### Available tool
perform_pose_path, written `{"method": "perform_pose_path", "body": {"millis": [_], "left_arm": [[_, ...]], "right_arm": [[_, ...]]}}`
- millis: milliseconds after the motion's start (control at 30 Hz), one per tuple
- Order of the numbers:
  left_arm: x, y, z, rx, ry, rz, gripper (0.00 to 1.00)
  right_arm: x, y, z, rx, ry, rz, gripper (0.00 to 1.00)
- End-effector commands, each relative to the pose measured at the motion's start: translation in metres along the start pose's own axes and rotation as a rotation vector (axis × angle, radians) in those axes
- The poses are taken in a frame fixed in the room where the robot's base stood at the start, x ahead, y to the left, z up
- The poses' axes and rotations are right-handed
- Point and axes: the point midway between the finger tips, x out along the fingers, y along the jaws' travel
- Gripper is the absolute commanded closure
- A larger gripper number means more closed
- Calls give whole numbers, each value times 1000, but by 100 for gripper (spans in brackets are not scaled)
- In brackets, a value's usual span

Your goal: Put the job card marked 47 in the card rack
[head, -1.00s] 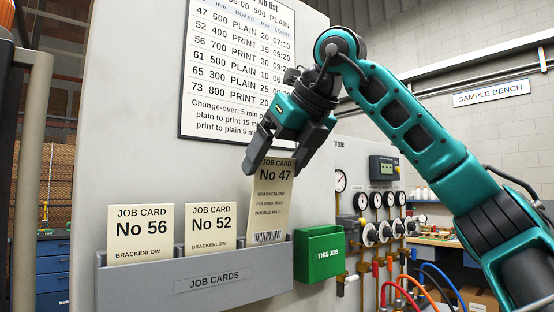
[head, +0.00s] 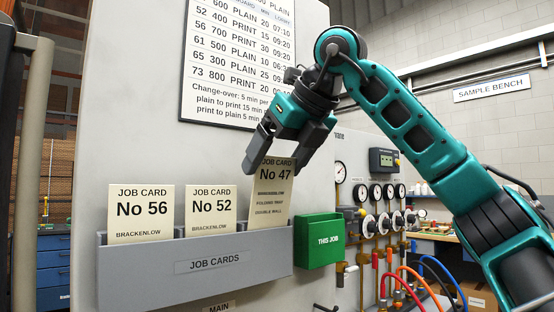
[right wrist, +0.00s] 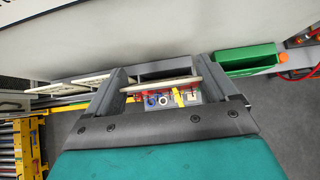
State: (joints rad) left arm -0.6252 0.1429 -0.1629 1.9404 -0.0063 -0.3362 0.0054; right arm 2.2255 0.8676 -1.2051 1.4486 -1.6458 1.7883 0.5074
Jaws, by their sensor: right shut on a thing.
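The job card marked 47 (head: 272,194) is cream and upright at the right end of the grey card rack (head: 215,262). Its lower part is hidden behind the rack's front wall, so it stands in the right-hand slot. My right gripper (head: 277,163) is shut on the card's upper part from above, its fingers overlapping the top near the number. In the right wrist view the card's pale top edge (right wrist: 160,86) lies between my fingers (right wrist: 165,82). My left gripper is out of view.
Cards 56 (head: 141,212) and 52 (head: 209,210) stand in the rack's left and middle slots. A green "THIS JOB" holder (head: 321,242) is fixed just right of the rack. Gauges and valves (head: 380,205) are farther right. A job list (head: 240,70) hangs above.

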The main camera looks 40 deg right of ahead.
Motion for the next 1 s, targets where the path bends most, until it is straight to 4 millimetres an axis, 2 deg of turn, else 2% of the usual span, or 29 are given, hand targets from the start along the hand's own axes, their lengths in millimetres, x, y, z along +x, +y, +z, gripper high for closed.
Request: {"method": "perform_pose_path", "body": {"millis": [67, 100, 233, 533, 733, 1000], "left_arm": [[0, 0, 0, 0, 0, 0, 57], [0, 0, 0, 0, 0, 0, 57], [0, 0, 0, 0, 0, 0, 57], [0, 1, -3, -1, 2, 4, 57], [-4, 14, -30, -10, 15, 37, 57], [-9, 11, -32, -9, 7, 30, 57]], "right_arm": [[0, 0, 0, 0, 0, 0, 58], [0, 0, 0, 0, 0, 0, 13], [0, 0, 0, 0, 0, 0, 0], [0, 0, 0, 0, 1, 0, 0], [0, 0, 0, 0, 0, 0, 0], [-69, 0, 2, 0, -4, 1, 0]]}}
